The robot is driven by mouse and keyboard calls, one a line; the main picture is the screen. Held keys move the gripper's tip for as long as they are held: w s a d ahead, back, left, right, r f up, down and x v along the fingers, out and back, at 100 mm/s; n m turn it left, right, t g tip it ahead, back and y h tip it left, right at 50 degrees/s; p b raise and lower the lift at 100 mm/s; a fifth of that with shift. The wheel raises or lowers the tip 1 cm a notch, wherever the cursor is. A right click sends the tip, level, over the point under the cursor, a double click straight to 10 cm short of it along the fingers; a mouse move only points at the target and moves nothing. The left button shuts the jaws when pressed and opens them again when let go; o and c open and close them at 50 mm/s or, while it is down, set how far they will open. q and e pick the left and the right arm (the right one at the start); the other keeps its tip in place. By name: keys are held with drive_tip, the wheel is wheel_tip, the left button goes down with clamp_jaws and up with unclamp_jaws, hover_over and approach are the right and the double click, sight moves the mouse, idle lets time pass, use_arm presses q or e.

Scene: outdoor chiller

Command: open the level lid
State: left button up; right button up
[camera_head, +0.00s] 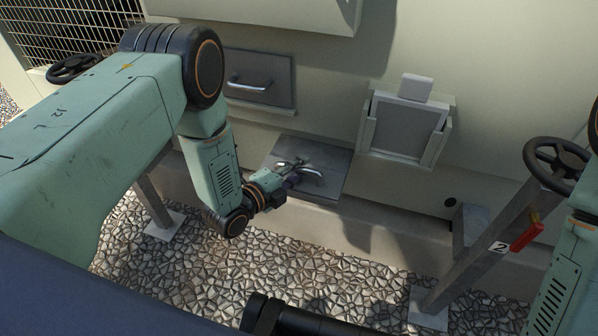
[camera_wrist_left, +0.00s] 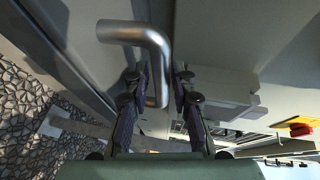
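The level lid (camera_head: 332,158) is a flat grey panel low on the pale housing, lying roughly level, with a curved metal handle (camera_head: 312,171). My left gripper (camera_head: 293,170) is at this handle, partly covering it. In the left wrist view, the bent metal handle (camera_wrist_left: 152,45) runs down between the two fingers of my left gripper (camera_wrist_left: 162,85). The left finger is close against the handle, and a narrow gap shows on the right finger's side. The fingers stand apart around the handle. My right gripper is not in view.
A second grey panel with a handle (camera_head: 262,78) is upright on the wall above left. A framed hatch (camera_head: 405,128) is to the right. A handwheel (camera_head: 556,158) and a post with a red lever (camera_head: 527,236) stand at right. Gravel (camera_head: 250,270) covers the ground.

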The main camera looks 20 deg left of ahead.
use_arm(q)
drive_tip(key=shift+d, duration=0.1)
clamp_jaws()
idle(0.6)
